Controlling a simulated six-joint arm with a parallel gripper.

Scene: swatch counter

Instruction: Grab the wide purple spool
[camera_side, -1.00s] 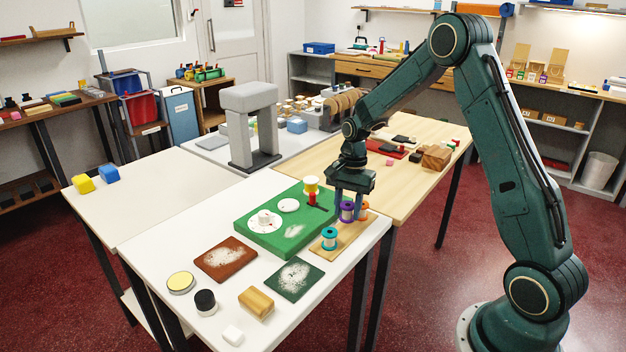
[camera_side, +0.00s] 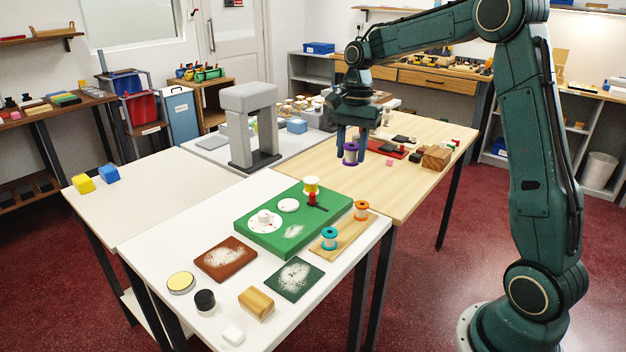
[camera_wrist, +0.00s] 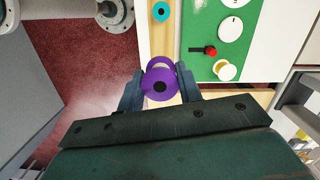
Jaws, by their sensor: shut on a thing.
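The purple spool (camera_side: 350,154) has purple ends and a pale middle. It hangs in the air between the fingers of my gripper (camera_side: 362,146), above the wooden table. In the wrist view the purple spool (camera_wrist: 160,84) sits end-on between the two fingertips of my gripper (camera_wrist: 160,92), which are shut on it. A teal spool (camera_side: 329,238) and an orange spool (camera_side: 361,209) stand on a wooden strip (camera_side: 343,241) at the white table's right edge, apart from my gripper.
A wooden block (camera_side: 436,157) and a red mat lie on the wooden table.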

